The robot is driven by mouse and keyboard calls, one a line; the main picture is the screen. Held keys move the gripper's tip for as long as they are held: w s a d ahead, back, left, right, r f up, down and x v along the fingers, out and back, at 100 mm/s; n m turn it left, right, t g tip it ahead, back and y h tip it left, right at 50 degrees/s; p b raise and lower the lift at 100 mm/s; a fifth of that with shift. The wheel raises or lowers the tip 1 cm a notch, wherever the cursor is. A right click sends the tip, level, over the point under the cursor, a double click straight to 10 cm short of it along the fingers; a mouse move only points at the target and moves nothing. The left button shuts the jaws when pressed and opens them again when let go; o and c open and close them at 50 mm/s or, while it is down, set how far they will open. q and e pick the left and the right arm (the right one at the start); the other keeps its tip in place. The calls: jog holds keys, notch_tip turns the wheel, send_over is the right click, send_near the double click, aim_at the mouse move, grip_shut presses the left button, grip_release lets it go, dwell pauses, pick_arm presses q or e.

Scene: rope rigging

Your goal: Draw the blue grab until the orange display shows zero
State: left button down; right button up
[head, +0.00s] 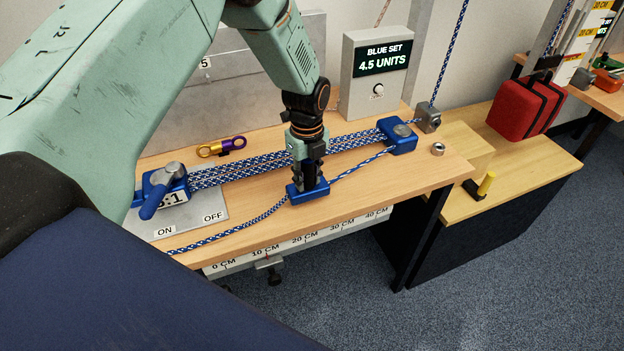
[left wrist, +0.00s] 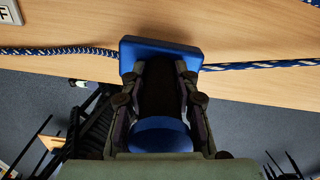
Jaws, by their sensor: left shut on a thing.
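The blue grab (head: 308,190) sits on the blue-and-white rope near the front edge of the wooden bench. My left gripper (head: 309,180) comes down on it from above and is shut on it. In the left wrist view the grab (left wrist: 161,50) lies at the fingertips, with rope running out on both sides. A grey display box (head: 375,62) at the back reads "BLUE SET 4.5 UNITS" in pale letters on a dark screen; no orange display shows. My right gripper is not in view.
A blue pulley block (head: 397,136) is at the right and another block with a blue lever (head: 162,190) at the left, by ON and OFF labels. Several rope strands run between them. A centimetre scale (head: 300,240) lines the front edge.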

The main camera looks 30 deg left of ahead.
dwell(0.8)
pick_arm(q)
jog(key=c, duration=1)
grip_release()
jog(key=shift+s+r, duration=0.1)
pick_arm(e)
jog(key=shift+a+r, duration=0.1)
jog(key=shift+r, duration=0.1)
